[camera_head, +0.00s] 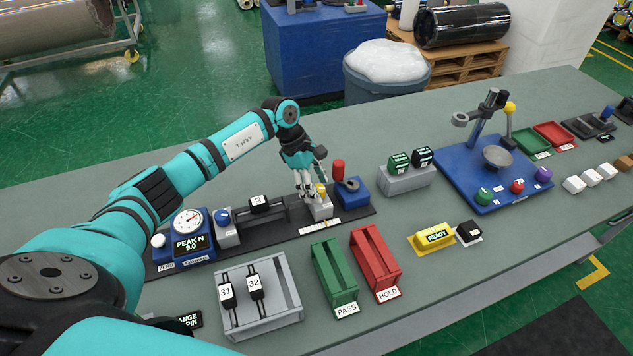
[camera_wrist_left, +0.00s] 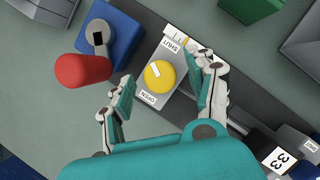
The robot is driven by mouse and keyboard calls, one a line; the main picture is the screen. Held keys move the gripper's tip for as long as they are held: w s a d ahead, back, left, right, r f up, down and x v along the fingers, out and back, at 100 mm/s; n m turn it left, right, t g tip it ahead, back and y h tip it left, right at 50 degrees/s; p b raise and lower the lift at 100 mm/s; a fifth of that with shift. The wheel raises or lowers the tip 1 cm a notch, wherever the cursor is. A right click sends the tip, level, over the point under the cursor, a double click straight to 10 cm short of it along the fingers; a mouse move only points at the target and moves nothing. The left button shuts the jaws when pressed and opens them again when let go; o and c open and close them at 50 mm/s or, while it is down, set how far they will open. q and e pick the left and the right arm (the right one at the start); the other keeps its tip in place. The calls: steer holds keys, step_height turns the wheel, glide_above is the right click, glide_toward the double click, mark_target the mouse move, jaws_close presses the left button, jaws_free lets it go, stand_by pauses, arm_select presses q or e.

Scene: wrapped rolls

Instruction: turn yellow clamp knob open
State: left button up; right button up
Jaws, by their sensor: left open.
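The yellow clamp knob (camera_head: 321,189) sits on a light grey block (camera_head: 320,208) on the black test rail. In the left wrist view the round knob (camera_wrist_left: 159,75) has a short white mark, with a SHUT label (camera_wrist_left: 172,45) on one side and an OPEN label (camera_wrist_left: 148,98) on the other. My left gripper (camera_head: 313,188) is open and low over the block. In the wrist view its fingers (camera_wrist_left: 163,72) stand on either side of the knob, with a gap visible on both sides. My right gripper is not in view.
A red-topped lever (camera_head: 338,168) on a blue block (camera_head: 352,192) stands close beside the knob. A gauge unit (camera_head: 188,232) and a part marked 33 (camera_head: 259,203) are along the rail. Green (camera_head: 334,277) and red (camera_head: 375,262) trays lie in front.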

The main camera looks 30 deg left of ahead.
arm_select(q)
steer(key=shift+f, duration=0.2)
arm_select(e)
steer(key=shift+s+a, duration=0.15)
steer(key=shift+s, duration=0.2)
arm_select(q)
steer(key=shift+c, duration=0.2)
steer(key=c, duration=1.1)
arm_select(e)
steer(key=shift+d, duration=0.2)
